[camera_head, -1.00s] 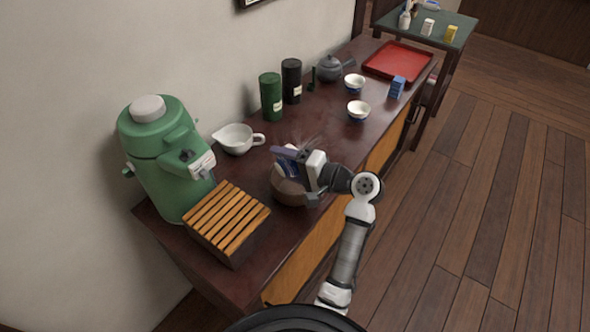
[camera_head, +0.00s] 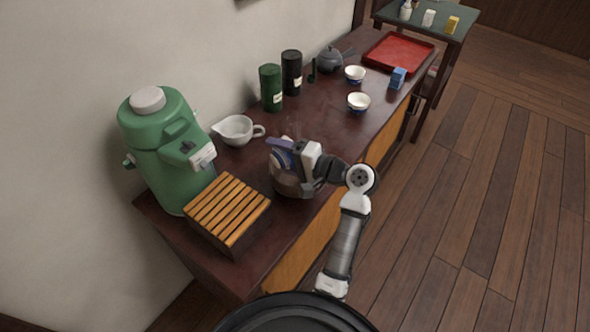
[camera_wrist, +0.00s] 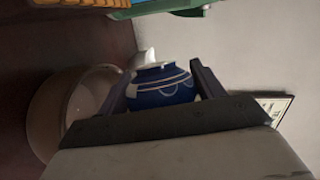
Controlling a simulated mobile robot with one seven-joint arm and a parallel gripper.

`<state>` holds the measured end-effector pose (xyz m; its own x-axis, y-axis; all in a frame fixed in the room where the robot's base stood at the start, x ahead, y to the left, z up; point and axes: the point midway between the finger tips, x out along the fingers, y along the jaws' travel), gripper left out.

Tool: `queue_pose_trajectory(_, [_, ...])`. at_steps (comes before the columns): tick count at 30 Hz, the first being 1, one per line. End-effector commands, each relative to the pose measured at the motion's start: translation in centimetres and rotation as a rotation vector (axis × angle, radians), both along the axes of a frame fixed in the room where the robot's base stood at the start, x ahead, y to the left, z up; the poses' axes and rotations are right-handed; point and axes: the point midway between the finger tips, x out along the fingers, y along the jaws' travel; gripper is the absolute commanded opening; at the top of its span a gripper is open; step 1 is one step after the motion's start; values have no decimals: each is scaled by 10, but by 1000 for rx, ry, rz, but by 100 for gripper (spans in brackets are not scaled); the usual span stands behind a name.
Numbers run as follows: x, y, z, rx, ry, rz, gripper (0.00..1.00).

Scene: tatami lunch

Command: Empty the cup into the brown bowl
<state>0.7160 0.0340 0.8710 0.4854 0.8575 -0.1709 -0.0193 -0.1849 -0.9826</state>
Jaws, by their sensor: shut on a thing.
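A blue and white cup (camera_wrist: 160,92) is held between the two fingers of my gripper (camera_wrist: 163,88) in the wrist view. In the head view my gripper (camera_head: 287,150) is over the brown bowl (camera_head: 292,183), and the cup is tipped over with its side showing. The brown bowl stands on the dark counter, partly hidden by my gripper. It also shows in the wrist view (camera_wrist: 42,115), beside the cup. I cannot see what is inside the cup or the bowl.
A slatted wooden box (camera_head: 228,211) and a green dispenser (camera_head: 165,150) stand at left. A white spouted pitcher (camera_head: 236,130) is behind the bowl.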

Motion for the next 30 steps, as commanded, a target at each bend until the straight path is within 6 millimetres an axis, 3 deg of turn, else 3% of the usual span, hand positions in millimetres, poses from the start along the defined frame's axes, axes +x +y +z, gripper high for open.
queue_pose_trajectory(1, [-1, 1, -6, -25, -22, 1, 36])
queue_pose_trajectory(11, [-8, 11, 2, -99, -79, 1, 36])
queue_pose_trajectory(17, [-16, 23, -3, -288, -230, 1, 36])
queue_pose_trajectory(19, [-18, 26, 12, -383, -309, 3, 36])
queue_pose_trajectory(21, [-18, 27, -3, -468, -375, 2, 36])
queue_pose_trajectory(30, [-34, 49, -23, -776, -627, 4, 36])
